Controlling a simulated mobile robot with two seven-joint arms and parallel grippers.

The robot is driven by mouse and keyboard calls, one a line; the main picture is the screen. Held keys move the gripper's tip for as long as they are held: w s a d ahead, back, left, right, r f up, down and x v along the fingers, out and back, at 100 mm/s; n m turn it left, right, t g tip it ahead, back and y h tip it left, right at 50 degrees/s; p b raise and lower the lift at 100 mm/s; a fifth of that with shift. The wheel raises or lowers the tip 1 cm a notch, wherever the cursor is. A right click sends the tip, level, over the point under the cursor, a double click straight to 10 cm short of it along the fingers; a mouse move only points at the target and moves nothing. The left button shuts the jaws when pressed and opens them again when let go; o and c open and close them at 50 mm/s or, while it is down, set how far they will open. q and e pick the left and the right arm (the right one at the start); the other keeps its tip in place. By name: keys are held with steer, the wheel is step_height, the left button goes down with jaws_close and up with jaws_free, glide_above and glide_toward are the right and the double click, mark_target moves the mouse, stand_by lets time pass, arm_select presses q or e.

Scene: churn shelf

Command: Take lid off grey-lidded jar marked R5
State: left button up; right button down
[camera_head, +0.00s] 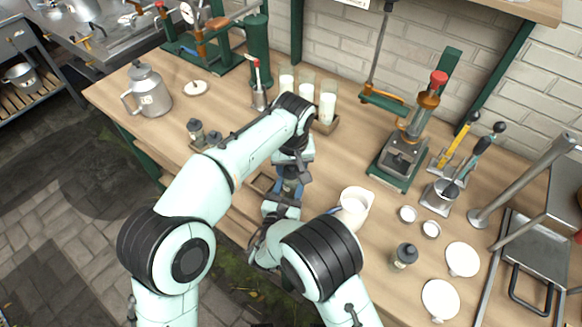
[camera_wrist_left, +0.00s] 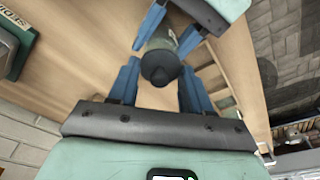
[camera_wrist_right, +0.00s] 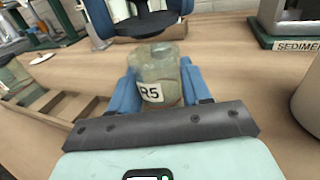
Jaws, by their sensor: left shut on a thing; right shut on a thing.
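The R5 jar (camera_wrist_right: 152,85), of greenish glass with a white label, is upright between the blue fingers of my right gripper (camera_wrist_right: 155,85), which is shut on it. My left gripper (camera_wrist_left: 158,85) is shut on the dark grey lid (camera_wrist_left: 160,66). In the right wrist view the lid (camera_wrist_right: 146,24) is directly above the jar's mouth, seemingly a small gap apart. In the head view both grippers meet over the front of the bench, left gripper (camera_head: 289,185) above the right; the jar is mostly hidden there.
A wooden rack (camera_wrist_right: 62,104) lies beside the jar. Other dark-lidded jars stand at left (camera_head: 195,129) and right (camera_head: 405,255). A white jug (camera_head: 356,203) is close right of the grippers. A press (camera_head: 404,150) stands behind. White discs (camera_head: 462,259) lie at right.

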mark_target(291, 167)
arm_select(q)
steer(key=shift+r, duration=0.1)
steer(key=shift+r, duration=2)
arm_select(e)
steer(key=shift+c, duration=2.2)
jaws_free()
